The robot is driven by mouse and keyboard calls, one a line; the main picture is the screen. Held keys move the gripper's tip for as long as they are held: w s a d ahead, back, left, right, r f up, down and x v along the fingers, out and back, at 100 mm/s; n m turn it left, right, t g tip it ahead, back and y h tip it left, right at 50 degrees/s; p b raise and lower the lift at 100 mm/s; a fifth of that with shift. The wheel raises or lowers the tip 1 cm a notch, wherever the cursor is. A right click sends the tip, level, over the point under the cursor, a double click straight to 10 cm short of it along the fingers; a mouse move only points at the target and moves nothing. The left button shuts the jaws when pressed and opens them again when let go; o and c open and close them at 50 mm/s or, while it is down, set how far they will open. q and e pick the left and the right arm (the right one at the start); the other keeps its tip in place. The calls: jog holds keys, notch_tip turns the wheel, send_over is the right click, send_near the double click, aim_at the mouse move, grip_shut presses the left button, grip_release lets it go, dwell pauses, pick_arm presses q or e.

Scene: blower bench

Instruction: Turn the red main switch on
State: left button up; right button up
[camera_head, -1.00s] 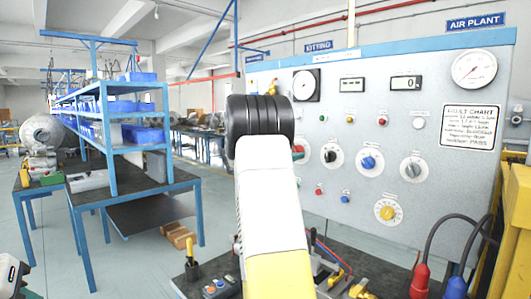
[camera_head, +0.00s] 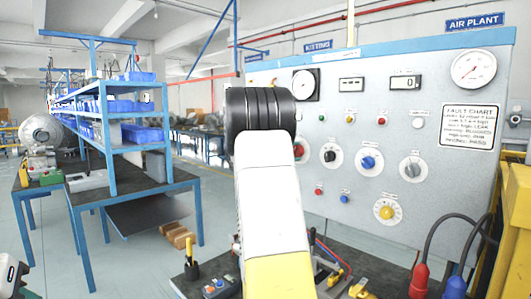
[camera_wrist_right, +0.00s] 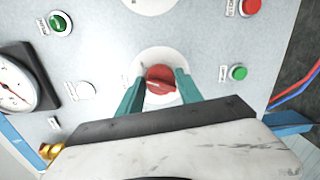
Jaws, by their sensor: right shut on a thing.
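The red main switch (camera_wrist_right: 160,80) is a round red knob on a white round plate on the grey panel, seen in the right wrist view. My right gripper (camera_wrist_right: 162,75) has its two teal fingers on either side of the knob and is shut on it. In the head view, my white and yellow right arm with its black wrist stands in front of the panel and hides the fingers. Part of the switch's white plate (camera_head: 303,145) shows just right of the black wrist.
The grey panel (camera_head: 440,190) also carries a black knob (camera_head: 330,155), a blue knob (camera_head: 368,162), a yellow knob (camera_head: 386,212), gauges and small buttons. A green button (camera_wrist_right: 238,73) and a red one (camera_wrist_right: 249,6) lie near my right fingers. Blue shelving (camera_head: 108,150) stands at left.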

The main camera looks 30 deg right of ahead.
jog(key=shift+m, duration=1.8)
jog(key=o, duration=1.3)
jog(key=shift+o, duration=0.2)
jog(key=v, duration=0.7)
jog(key=shift+s+a, duration=0.3)
jog(key=shift+a, duration=0.05)
